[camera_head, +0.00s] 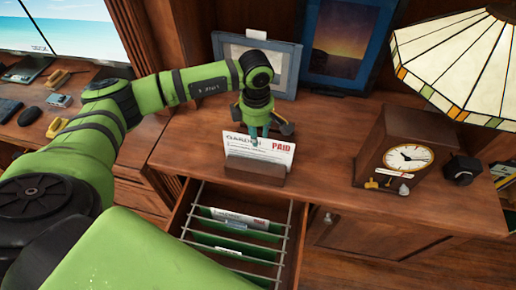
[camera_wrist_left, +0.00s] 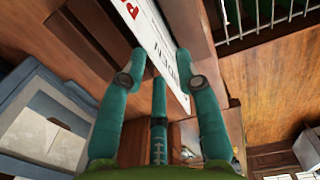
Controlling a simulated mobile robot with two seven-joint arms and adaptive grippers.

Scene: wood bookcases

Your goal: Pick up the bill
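The bill (camera_head: 262,155), a white sheet with a red "PAID" mark, stands upright in a small wooden holder (camera_head: 254,174) on the cabinet top. My left gripper (camera_head: 262,133) reaches down to the bill's top edge from behind. In the left wrist view the bill (camera_wrist_left: 155,38) runs between the spread teal fingers of my left gripper (camera_wrist_left: 160,55), which is open. Whether any finger touches the paper is not clear. My right gripper is in neither view.
An open drawer with hanging files (camera_head: 235,220) lies below the holder. A wooden clock (camera_head: 397,150) and a stained-glass lamp (camera_head: 460,60) stand to the right. Framed pictures (camera_head: 345,42) stand behind. The cabinet top between holder and clock is clear.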

